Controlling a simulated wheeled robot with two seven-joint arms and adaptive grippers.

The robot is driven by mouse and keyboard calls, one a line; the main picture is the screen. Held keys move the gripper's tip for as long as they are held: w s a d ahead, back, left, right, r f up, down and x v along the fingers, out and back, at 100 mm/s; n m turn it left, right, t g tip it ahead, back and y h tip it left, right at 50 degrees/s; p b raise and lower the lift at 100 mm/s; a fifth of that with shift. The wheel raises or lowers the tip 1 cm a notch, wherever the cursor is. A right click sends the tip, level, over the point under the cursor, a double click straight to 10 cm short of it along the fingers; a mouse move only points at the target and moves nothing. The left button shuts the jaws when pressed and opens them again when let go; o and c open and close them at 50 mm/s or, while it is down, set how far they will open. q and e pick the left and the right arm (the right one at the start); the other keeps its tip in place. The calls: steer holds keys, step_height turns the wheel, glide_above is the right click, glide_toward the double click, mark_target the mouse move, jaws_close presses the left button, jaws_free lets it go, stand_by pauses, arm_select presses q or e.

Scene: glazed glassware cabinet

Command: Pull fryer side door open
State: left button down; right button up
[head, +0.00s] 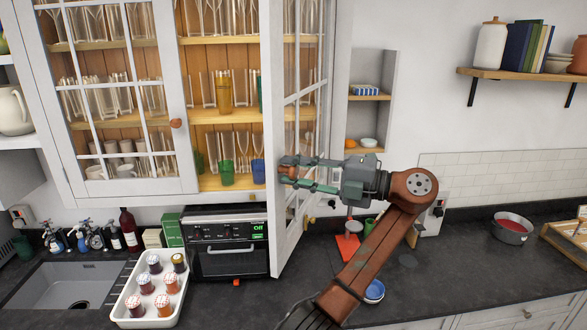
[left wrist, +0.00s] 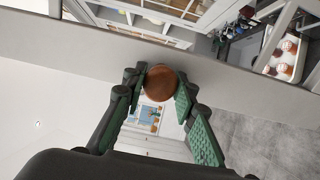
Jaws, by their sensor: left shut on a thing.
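The right glazed door (head: 276,222) of the white cabinet stands swung well out, on the side above the black fryer (head: 228,262). My left gripper (head: 287,171) is at this door's free edge, shut on its round wooden knob (left wrist: 161,78). In the left wrist view, its green-padded fingers (left wrist: 159,88) lie on either side of the knob, in front of the pale door frame. The left glazed door (head: 120,110) is closed, with its own wooden knob (head: 176,123). My right gripper is in neither view.
Glasses and cups, including a green cup (head: 227,172), stand on the exposed shelves. A white tray of jars (head: 120,312) sits on the counter below, left of the fryer. The sink (head: 70,288) is farther left. A metal pot (head: 511,231) stands at the right.

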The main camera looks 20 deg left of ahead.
arm_select(q)
steer(key=c, duration=1.6)
jaws_free()
steer(key=shift+w, duration=0.1)
steer(key=shift+d, duration=0.1)
steer(key=d, duration=0.7)
steer(key=shift+s+d, duration=0.2)
steer(key=shift+c, duration=0.3)
